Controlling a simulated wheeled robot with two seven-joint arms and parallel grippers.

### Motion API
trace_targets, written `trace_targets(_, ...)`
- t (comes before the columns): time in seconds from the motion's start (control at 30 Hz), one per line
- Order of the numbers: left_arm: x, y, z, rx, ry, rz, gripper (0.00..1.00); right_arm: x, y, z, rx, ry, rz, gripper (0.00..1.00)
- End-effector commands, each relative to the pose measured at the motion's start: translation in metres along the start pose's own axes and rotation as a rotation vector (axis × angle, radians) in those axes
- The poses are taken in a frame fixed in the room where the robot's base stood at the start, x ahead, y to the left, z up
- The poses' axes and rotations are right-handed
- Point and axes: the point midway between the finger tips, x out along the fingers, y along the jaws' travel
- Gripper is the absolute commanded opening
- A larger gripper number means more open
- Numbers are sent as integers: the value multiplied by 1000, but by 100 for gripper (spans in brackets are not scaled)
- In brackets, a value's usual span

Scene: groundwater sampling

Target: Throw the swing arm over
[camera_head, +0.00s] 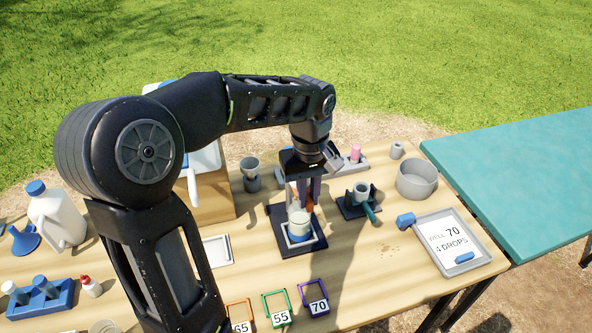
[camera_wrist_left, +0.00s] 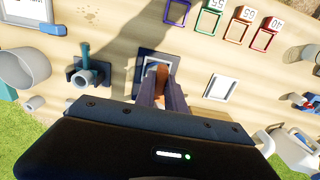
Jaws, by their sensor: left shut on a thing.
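My left gripper (camera_head: 303,205) points down over a dark square stand (camera_head: 281,246) with a pale inner frame. Its fingers are shut on a small orange piece (camera_head: 310,202), which also shows between the fingers in the left wrist view (camera_wrist_left: 161,78). A pale cup with a blue lower part (camera_head: 299,228) is right at the fingertips, over the stand. To the right is a dark base with a grey cylinder and a teal bar (camera_head: 368,211) sticking out toward the front. I cannot tell for sure which part is the swing arm. My right gripper is out of view.
A grey round pot (camera_head: 417,182) and a tablet reading "WELL 70, 4 DROPS" (camera_head: 452,240) are at the right. Coloured number frames (camera_head: 276,308) lie along the front edge. A wooden box (camera_head: 212,200) and a white jug (camera_head: 58,213) are at the left.

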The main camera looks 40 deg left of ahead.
Motion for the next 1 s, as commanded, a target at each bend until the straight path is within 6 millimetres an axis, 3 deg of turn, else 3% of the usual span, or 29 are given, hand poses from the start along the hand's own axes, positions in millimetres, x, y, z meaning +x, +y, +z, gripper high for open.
trace_targets(0.17,-1,7,-2,-46,0,0,0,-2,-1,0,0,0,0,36)
trace_targets(0.7,-1,67,-18,-479,1,-1,0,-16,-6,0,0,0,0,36)
trace_targets(1.0,0,70,-17,-503,-2,-1,0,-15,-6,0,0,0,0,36)
